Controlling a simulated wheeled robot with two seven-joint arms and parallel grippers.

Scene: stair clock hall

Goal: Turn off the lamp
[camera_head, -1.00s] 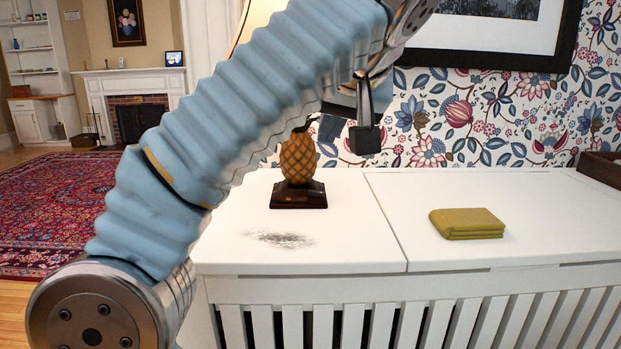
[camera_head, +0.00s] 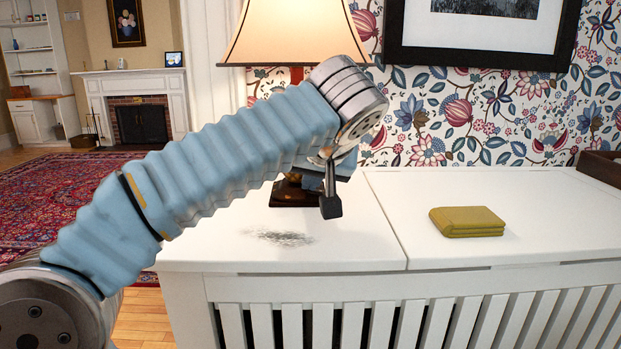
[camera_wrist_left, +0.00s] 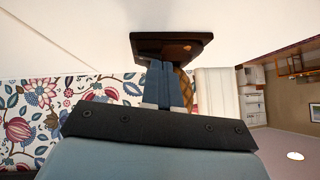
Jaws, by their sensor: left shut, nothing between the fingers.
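The lamp has a cream shade (camera_head: 295,35) with dark trim and a dark square base (camera_head: 288,193) on the white cabinet top. My left arm hides most of its pineapple-shaped body in the head view. My left gripper (camera_head: 330,207) is low in front of the lamp, just right of its base in the picture. In the left wrist view the left gripper (camera_wrist_left: 166,86) is shut and empty, overlapping the lamp's pineapple body (camera_wrist_left: 188,85) and close to its base (camera_wrist_left: 150,42). Contact cannot be told. No switch is visible. My right gripper is out of view.
A folded yellow-green cloth (camera_head: 467,221) lies on the cabinet top (camera_head: 375,245), right of the lamp. A dark smudge (camera_head: 280,238) marks the top in front of the lamp. A brown box (camera_head: 601,165) is at the right edge. A framed picture (camera_head: 480,40) hangs behind.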

